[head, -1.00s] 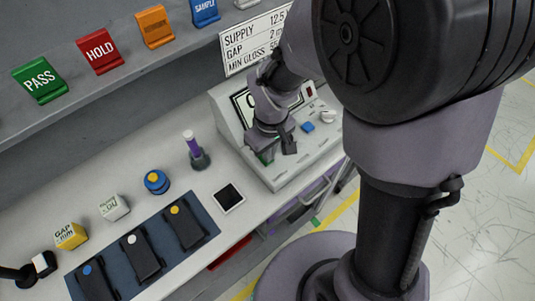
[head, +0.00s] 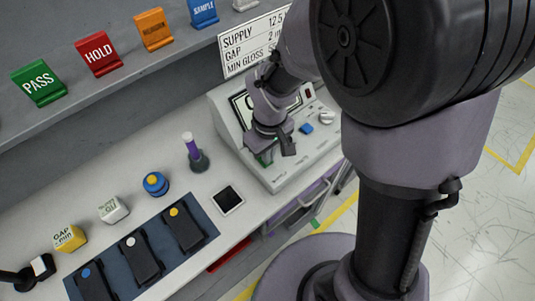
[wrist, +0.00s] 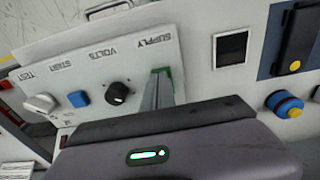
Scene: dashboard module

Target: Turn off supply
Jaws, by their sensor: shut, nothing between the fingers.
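The supply switch shows as a green part (wrist: 168,71) beside the SUPPLY label on the pale instrument panel (wrist: 195,50) in the wrist view. In the head view, the instrument (head: 300,160) stands at the right end of the bench, with a bit of green (head: 265,159) under my gripper. My gripper (wrist: 160,82) is shut and empty. Its fingers reach over the panel to the green part and hide much of it. I cannot tell whether they touch it or which way the switch is set.
A black VOLTS knob (wrist: 118,93), a blue START button (wrist: 78,98) and a white TEST control (wrist: 41,103) sit beside the supply switch.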

